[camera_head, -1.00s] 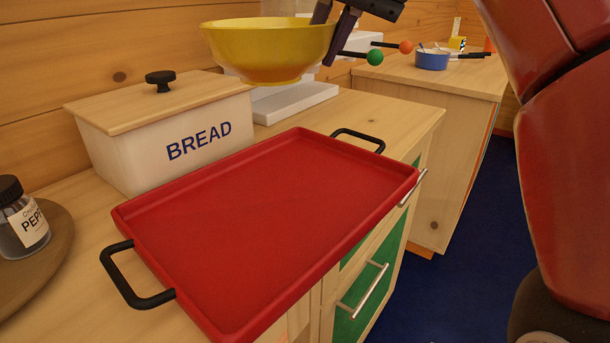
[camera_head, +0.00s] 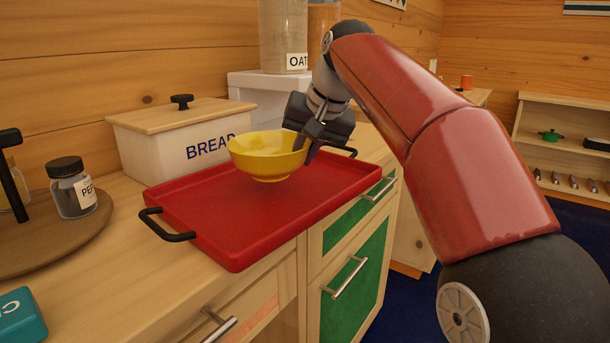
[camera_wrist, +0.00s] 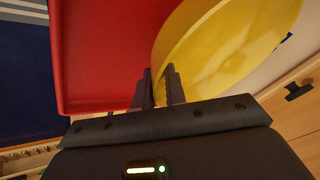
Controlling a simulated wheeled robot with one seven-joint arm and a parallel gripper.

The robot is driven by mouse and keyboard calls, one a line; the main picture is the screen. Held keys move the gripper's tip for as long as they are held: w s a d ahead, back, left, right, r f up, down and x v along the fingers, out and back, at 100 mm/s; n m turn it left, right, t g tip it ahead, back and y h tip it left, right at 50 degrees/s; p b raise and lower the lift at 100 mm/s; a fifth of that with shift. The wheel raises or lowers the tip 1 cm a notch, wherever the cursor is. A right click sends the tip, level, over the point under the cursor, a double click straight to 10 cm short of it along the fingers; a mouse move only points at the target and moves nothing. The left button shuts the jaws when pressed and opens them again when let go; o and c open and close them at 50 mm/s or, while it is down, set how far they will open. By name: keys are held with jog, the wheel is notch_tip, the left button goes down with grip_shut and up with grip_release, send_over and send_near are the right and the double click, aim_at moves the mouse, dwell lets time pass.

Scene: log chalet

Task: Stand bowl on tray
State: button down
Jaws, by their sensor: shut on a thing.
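The yellow bowl (camera_head: 268,157) is upright over the middle of the red tray (camera_head: 240,244) in the head view. A small shadow shows on the tray below it; the bowl appears slightly above the tray floor. My gripper (camera_head: 308,150) is shut on the bowl's right rim. In the wrist view, the two fingers (camera_wrist: 160,90) pinch the rim of the yellow bowl (camera_wrist: 235,45), with the red tray (camera_wrist: 105,50) behind. The tray lies flat on the counter with black handles at both ends. My wrist hides part of its far right end.
A bread box (camera_head: 180,140) stands behind the tray. A pepper jar (camera_head: 73,187) stands on a round wooden board (camera_head: 60,232) at the left. A clear oats container (camera_head: 284,40) rises behind. A teal object (camera_head: 20,314) sits at the front left.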

jog(key=shift+f+b, duration=0.9)
jog(key=shift+f, duration=0.35)
jog(key=shift+f, duration=0.2)
jog(key=c, duration=1.4)
grip_release()
jog(key=shift+c, duration=0.2)
jog(key=shift+r, duration=0.1)
jog(key=shift+s+r, duration=0.1)
jog(key=shift+r, duration=0.2)
jog(key=p+v, duration=0.3)
jog(key=v, duration=0.8)
jog(key=shift+s+d+r, duration=0.15)
jog(key=shift+r, duration=0.1)
